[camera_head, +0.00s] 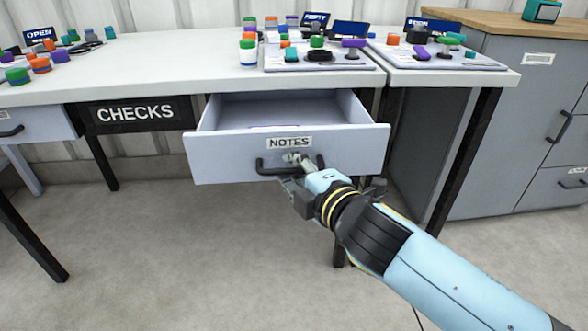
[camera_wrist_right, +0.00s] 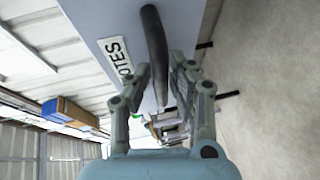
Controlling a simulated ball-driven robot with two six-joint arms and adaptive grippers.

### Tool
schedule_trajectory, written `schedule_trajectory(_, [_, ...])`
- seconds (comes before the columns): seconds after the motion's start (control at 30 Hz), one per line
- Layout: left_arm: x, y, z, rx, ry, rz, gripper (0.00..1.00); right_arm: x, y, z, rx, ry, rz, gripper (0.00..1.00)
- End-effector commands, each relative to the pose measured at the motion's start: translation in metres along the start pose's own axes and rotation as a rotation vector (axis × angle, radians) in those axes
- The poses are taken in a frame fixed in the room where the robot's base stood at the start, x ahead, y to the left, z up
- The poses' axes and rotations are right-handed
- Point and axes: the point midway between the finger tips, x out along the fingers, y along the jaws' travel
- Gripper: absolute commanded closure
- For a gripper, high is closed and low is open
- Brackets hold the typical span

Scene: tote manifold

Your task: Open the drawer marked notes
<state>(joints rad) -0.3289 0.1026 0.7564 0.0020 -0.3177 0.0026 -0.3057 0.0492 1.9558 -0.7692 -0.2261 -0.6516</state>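The notes drawer (camera_head: 225,160) is a pale grey drawer under the white table, pulled well out so its empty-looking inside shows. Its white NOTES label (camera_head: 289,142) sits above a dark bar handle (camera_head: 268,168). My right gripper (camera_head: 293,170) is at the handle's middle, with a finger above and a finger below the bar. In the right wrist view the dark handle (camera_wrist_right: 154,40) runs between the fingers (camera_wrist_right: 159,75), which close in on it from both sides. The label also shows there (camera_wrist_right: 118,57). My left gripper is not in view.
The tabletop (camera_head: 150,68) above holds colored knobs and panels. A CHECKS plate (camera_head: 135,114) is left of the drawer, with another drawer (camera_head: 30,124) at the far left. A grey cabinet (camera_head: 510,120) stands right. The floor below is clear apart from table legs.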

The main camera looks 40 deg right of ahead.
Motion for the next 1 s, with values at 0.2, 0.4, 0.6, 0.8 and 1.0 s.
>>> schedule_trajectory(0.2, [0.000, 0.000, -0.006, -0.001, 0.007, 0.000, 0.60, 0.000, -0.001, 0.000, -0.002, 0.000, -0.001, 0.64])
schedule_trajectory(0.4, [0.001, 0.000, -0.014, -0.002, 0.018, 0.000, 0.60, -0.003, -0.001, 0.000, -0.002, -0.001, -0.002, 0.64])
schedule_trajectory(0.6, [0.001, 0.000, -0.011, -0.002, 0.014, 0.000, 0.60, -0.035, -0.002, 0.001, -0.003, -0.001, -0.005, 0.64])
schedule_trajectory(0.8, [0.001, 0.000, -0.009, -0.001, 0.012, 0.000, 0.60, -0.085, -0.002, 0.001, -0.003, -0.002, -0.006, 0.64])
schedule_trajectory(1.0, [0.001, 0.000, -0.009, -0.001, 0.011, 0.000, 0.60, -0.110, -0.001, 0.000, -0.002, -0.002, -0.002, 0.64])
